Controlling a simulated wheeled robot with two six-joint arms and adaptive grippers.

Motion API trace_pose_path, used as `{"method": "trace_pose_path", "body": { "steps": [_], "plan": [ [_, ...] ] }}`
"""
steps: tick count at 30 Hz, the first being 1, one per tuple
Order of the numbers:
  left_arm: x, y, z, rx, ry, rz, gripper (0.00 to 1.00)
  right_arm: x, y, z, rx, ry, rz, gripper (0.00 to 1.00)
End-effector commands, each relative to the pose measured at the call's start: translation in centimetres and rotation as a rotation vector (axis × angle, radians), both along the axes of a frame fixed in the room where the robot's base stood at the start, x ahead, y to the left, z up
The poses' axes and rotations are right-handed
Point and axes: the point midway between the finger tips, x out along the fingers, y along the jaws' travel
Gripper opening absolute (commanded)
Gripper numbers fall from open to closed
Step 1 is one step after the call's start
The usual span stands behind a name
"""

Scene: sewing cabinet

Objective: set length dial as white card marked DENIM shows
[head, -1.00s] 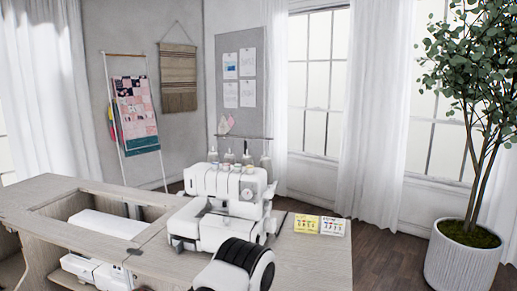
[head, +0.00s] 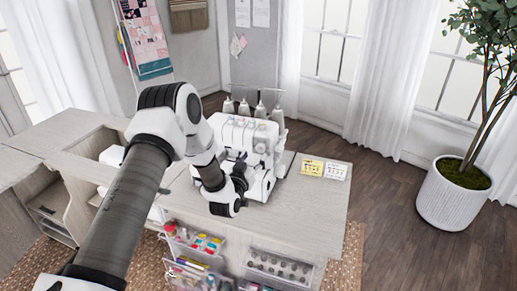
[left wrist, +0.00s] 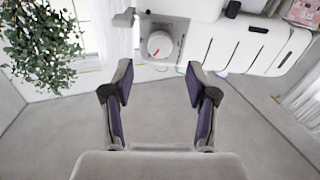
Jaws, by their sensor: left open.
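The white sewing machine (head: 247,132) stands on the wooden cabinet top, partly hidden by my left arm. In the left wrist view a round white dial (left wrist: 160,44) with a red mark sits on a grey plate of the machine. My left gripper (left wrist: 160,80) is open and empty, its two fingers apart, with the dial beyond the gap between the tips. In the head view my left gripper is at the machine's front, its fingers hard to make out. A white card (head: 335,171) lies right of the machine; its print is too small to read. My right gripper is not in view.
A yellow card (head: 312,168) lies beside the white one. Several thread cones (head: 261,109) stand behind the machine. The cabinet top (head: 310,215) is clear at the front right. Below hang clear bins (head: 280,268) of sewing supplies. A potted plant (head: 455,195) stands apart at right.

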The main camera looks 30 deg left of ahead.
Motion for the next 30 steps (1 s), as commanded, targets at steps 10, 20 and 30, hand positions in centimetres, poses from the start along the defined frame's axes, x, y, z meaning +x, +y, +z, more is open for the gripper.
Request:
{"method": "trace_pose_path", "body": {
  "steps": [10, 20, 30],
  "plan": [
    [4.9, 1.1, 0.0, -0.001, 0.003, -0.001, 0.58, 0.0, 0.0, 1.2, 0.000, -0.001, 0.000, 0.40],
    [4.9, 1.1, -0.1, -0.002, 0.005, 0.000, 0.15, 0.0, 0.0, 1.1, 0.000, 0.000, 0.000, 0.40],
    [4.9, 1.1, -0.2, -0.010, 0.003, 0.000, 0.00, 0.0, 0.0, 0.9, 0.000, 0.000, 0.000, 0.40]
  ]
}}
